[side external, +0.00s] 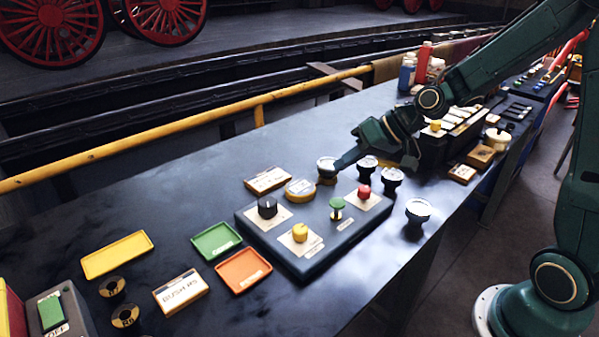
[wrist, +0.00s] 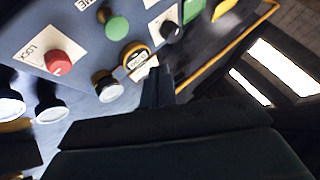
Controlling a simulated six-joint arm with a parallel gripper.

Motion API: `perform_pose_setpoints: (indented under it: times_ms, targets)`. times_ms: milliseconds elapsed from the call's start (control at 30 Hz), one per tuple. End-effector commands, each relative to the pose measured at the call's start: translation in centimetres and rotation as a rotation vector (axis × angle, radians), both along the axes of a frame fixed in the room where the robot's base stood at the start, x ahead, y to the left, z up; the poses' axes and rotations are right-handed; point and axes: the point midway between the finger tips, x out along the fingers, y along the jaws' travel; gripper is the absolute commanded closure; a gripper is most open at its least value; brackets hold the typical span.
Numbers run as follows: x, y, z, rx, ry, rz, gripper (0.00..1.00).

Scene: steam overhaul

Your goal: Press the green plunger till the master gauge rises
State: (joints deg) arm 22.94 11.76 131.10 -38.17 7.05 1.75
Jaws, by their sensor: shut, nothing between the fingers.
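The green plunger (side external: 337,204) stands upright on the dark control panel (side external: 285,255), between a red knob (side external: 364,192) and a yellow knob (side external: 300,232). In the wrist view the green plunger (wrist: 117,28) is at the top, apart from my fingers. My gripper (side external: 340,165) is shut and empty, low behind the panel beside a white-topped round gauge (side external: 326,163). Its fingers (wrist: 158,85) also show in the wrist view. Other similar gauges (side external: 367,163) (side external: 418,208) stand to the right. I cannot tell which is the master gauge, and their faces are unreadable.
A black knob (side external: 267,207) is on the panel's left. Green (side external: 216,240), orange (side external: 243,270) and yellow (side external: 117,254) trays lie left. A yellow rail (side external: 190,124) runs behind the bench. The bench's back left is clear.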

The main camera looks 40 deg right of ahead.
Motion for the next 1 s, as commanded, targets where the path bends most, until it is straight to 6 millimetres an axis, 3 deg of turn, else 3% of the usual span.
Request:
perform_pose_setpoints:
  times_ms: [600, 1000]
  targets:
    - [0.0, 0.0, -6.0, 0.001, 0.002, 0.000, 1.00]
    - [0.0, 0.0, -6.9, -0.001, 0.000, 0.000, 1.00]
